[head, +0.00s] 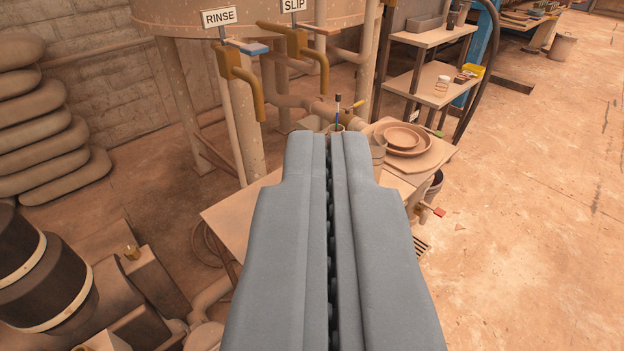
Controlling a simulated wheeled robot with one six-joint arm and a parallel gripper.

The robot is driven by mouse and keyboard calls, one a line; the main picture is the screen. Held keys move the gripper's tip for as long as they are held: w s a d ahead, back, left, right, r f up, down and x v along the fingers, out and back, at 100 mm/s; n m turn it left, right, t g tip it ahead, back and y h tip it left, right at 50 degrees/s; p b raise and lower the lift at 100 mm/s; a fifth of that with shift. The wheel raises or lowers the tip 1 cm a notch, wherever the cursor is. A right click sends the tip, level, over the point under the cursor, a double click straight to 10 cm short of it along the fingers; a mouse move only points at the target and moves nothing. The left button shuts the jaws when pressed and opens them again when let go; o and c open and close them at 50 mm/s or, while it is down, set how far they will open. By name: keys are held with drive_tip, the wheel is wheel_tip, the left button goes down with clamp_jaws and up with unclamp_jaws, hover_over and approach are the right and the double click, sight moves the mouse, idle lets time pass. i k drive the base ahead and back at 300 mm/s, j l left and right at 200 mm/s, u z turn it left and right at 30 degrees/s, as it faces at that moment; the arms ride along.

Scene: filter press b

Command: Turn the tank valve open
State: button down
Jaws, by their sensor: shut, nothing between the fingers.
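The tank (330,18) stands on legs at the top of the head view. Two labelled brass taps hang below it: the RINSE tap (243,76) with a blue lever (243,47), and the SLIP tap (303,48) with an orange-brown lever. A yellow lever (354,108) shows on the pipework just beyond my fingertips. I cannot tell which of these is the tank valve. My gripper (328,137) is shut and empty, pointing forward over a small table. It hides much of the table and whatever lies directly below it.
A red-handled tap (432,209) is at right. Shelves (434,84) stand behind, stacked sacks (45,125) at far left, and dark machinery (35,270) at lower left. The floor at right is mostly clear.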

sight(355, 105)
drive_tip(key=i+l, duration=0.35)
drive_tip(key=i+l+u, duration=0.1)
drive_tip(key=i+l, duration=0.6)
drive_tip(key=i+l+u, duration=0.1)
drive_tip(key=i+l, duration=0.2)
drive_tip(key=l, duration=0.25)
drive_tip(key=i+l, duration=0.35)
drive_tip(key=i+l+u, duration=0.1)
drive_tip(key=i+l, duration=0.2)
drive_tip(key=l, duration=0.2)
drive_tip(key=i+l, duration=0.3)
drive_tip(key=l, duration=0.15)
drive_tip(key=u, duration=0.05)
